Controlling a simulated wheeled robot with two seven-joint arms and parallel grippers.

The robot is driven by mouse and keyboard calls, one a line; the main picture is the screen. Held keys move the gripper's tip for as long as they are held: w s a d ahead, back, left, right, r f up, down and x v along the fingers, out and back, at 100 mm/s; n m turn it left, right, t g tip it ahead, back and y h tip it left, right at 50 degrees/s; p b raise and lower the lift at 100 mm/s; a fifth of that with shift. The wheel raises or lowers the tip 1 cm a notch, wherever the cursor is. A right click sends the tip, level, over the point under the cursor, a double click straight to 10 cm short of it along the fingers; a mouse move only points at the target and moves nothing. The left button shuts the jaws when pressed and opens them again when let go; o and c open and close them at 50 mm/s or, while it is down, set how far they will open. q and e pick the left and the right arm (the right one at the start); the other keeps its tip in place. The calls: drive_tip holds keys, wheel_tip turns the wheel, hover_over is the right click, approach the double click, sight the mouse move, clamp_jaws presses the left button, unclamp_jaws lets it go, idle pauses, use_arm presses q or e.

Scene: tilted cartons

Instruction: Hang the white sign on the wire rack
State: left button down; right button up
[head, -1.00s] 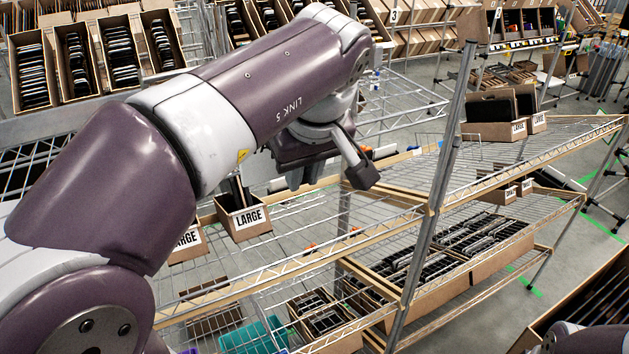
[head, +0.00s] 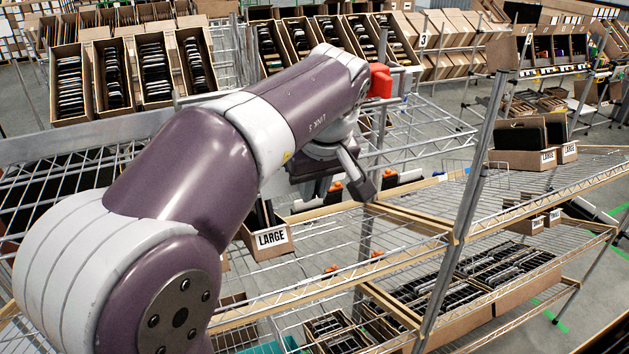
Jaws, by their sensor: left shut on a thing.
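The wire rack (head: 400,228) fills the middle and right, with silver wire shelves, tan edge strips and a slanting grey post. My left arm reaches in from the left over it. My left gripper (head: 338,188) is above the upper shelf, left of the post, pointing down. My right gripper is not in view.
A carton marked LARGE (head: 270,238) stands just below the hand. More LARGE cartons (head: 535,158) sit on the shelf at the right. Cartons of dark items (head: 505,268) lie on the lower shelf. Tilted cartons (head: 130,75) line the back. The upper shelf's middle is mostly bare.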

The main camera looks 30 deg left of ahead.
use_arm(q)
drive_tip(key=c, duration=1.1)
unclamp_jaws()
drive_tip(key=shift+o, duration=0.2)
